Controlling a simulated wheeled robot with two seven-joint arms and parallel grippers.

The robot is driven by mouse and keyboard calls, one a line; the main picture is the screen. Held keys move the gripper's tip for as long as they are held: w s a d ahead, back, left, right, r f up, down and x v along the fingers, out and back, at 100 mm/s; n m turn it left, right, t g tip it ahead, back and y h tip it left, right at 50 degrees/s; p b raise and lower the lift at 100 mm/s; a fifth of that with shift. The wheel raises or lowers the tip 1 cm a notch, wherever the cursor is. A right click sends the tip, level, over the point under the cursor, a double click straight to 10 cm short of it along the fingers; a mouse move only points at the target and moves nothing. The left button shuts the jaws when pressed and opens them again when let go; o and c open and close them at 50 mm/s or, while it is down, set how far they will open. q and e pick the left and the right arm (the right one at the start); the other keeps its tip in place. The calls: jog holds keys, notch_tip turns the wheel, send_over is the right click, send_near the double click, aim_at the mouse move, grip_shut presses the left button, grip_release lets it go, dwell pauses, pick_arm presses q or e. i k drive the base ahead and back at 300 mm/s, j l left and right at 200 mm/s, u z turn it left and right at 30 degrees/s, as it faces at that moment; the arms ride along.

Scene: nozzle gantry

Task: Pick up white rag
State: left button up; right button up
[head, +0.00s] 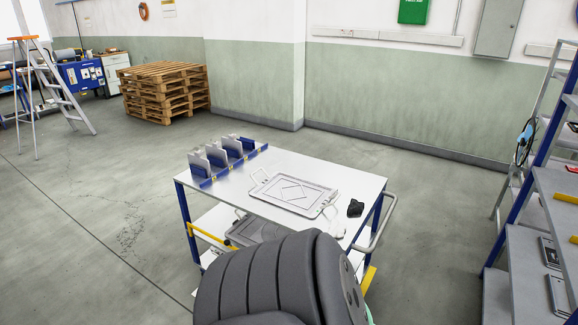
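A small white, soft-looking thing that may be the white rag (338,228) lies on the white top of the cart (345,182), near its front right corner. It is pale against the pale top, so its outline is hard to tell. A large dark ribbed part of my own body fills the bottom middle and hides the cart's front edge close to it. Neither my left nor my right gripper shows in the head view.
On the cart are a light grey tray-like frame (293,193), a black crumpled thing (355,208) and a blue rack with grey dividers (228,158). A grey bin (257,230) sits below. A shelf (555,195) stands right; pallets (165,90) stand behind. The floor left is clear.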

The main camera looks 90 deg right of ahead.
aim_at(337, 230)
jog(key=z, duration=3.15)
jog(key=u, duration=3.8)
jog(key=z, duration=3.6)
